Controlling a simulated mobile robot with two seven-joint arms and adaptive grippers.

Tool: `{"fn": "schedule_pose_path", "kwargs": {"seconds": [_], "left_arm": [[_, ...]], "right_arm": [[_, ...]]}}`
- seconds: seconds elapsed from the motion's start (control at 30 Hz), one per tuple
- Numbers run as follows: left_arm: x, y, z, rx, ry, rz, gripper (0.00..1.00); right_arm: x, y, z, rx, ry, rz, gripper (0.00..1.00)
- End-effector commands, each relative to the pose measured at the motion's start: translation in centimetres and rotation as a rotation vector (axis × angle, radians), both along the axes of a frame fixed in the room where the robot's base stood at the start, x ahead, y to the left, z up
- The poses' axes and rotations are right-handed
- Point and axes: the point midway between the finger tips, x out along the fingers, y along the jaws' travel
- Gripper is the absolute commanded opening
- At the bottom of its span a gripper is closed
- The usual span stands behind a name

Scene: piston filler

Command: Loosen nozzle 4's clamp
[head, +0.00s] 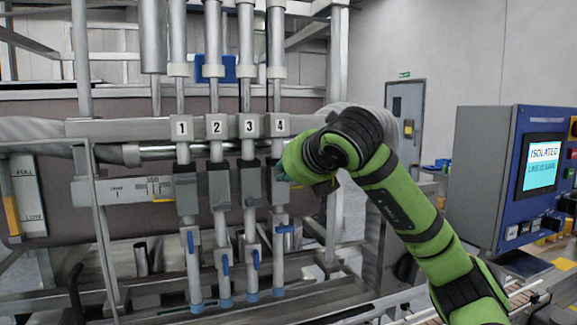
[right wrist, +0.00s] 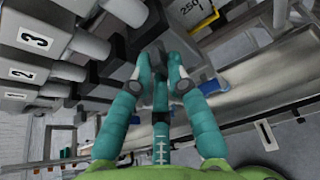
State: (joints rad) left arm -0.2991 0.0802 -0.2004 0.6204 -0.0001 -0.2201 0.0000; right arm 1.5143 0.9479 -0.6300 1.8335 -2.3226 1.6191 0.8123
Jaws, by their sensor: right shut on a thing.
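Nozzle 4 (head: 279,228) is the rightmost of the upright nozzles below the number plates in the head view. Its blue handle (head: 285,229) points sideways, below my right gripper. My right gripper (head: 282,176) is at the dark upper block of nozzle 4, just under plate 4 (head: 280,125). The fingers and wrist hide most of that part. My left gripper is not in view.
Nozzles 1 (head: 192,255), 2 (head: 221,255) and 3 (head: 250,250) stand close on the left, their blue handles hanging down. A control panel (head: 485,165) with a lit screen (head: 542,165) reading ISOLATED stands at right. A grey door (head: 405,115) is behind.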

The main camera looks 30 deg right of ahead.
Motion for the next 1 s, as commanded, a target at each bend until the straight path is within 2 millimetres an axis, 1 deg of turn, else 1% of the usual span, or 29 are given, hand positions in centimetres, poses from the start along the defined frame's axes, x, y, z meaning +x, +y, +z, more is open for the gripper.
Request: {"fn": "schedule_pose_path", "kwargs": {"seconds": [0.1, 0.33, 0.9, 0.93, 0.97, 1.0], "left_arm": [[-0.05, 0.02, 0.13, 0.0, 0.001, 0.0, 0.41], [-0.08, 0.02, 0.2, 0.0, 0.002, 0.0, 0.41], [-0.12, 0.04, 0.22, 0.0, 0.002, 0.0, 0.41], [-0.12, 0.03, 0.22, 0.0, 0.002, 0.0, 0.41], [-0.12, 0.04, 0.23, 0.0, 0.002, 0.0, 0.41], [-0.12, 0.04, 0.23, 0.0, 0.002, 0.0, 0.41]], "right_arm": [[0.05, 0.18, -0.29, -0.067, 0.024, 0.002, 0.0], [0.08, 0.26, -0.38, -0.147, 0.043, 0.004, 0.0], [0.08, 0.25, -0.48, -0.175, 0.053, 0.003, 0.0], [0.08, 0.25, -0.48, -0.174, 0.053, 0.003, 0.25], [0.07, 0.25, -0.49, -0.174, 0.053, 0.003, 0.37], [0.07, 0.25, -0.46, -0.174, 0.052, 0.003, 0.41]]}}
